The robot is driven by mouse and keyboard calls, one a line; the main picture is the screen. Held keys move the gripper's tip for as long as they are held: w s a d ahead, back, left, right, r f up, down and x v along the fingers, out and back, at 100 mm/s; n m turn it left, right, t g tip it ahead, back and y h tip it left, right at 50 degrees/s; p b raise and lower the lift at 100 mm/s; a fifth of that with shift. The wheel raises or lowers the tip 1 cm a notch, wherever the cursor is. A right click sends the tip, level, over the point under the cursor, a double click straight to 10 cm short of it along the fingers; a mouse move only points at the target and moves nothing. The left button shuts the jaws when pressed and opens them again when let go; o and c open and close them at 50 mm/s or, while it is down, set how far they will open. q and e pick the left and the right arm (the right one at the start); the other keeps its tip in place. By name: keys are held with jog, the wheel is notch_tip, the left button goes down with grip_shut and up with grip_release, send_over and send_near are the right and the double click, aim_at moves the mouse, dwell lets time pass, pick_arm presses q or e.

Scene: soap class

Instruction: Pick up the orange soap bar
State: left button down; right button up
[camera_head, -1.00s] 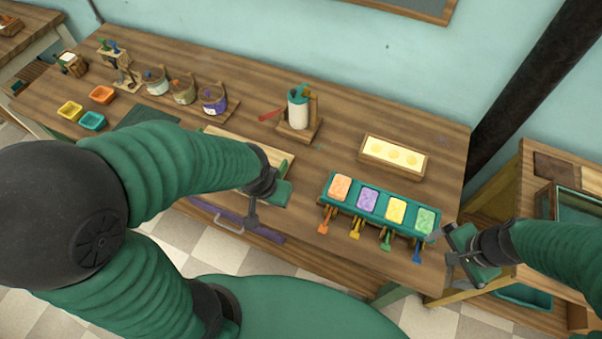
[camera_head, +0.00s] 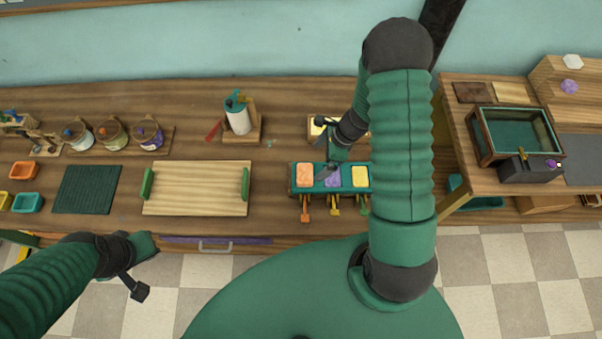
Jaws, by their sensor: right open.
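The orange soap bar (camera_head: 305,175) lies in the leftmost place of a teal soap holder (camera_head: 318,193) on the bench. A purple bar (camera_head: 333,177) and a yellow bar (camera_head: 360,176) lie to its right in the same holder. The green bar seen earlier is hidden behind my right arm. My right gripper (camera_head: 328,147) is open and empty, over the back of the holder near the purple bar, to the right of the orange bar. My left gripper (camera_head: 140,268) is at the bench's front edge at left, far from the soaps; its jaw opening is unclear.
Behind the holder, a tray with a pale block (camera_head: 318,127) is partly covered by my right arm. A white dispenser (camera_head: 238,117), a wooden tray with green handles (camera_head: 197,187) and a dark green mat (camera_head: 87,189) stand further left. Colored levers (camera_head: 334,206) stick out in front of the holder.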

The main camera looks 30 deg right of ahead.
aim_at(305, 173)
jog(key=x, duration=0.4)
jog(key=p+x, duration=0.1)
jog(key=x, duration=0.4)
jog(key=shift+w+a+f+p, duration=0.1)
jog(key=shift+a+p, duration=0.2)
jog(key=shift+w+d+f, duration=0.1)
jog(key=shift+f, duration=0.1)
jog(key=shift+d+f, duration=0.1)
jog(key=shift+d, duration=0.1)
jog(key=c, duration=0.6)
jog(key=shift+a, duration=0.2)
jog(key=c, duration=0.9)
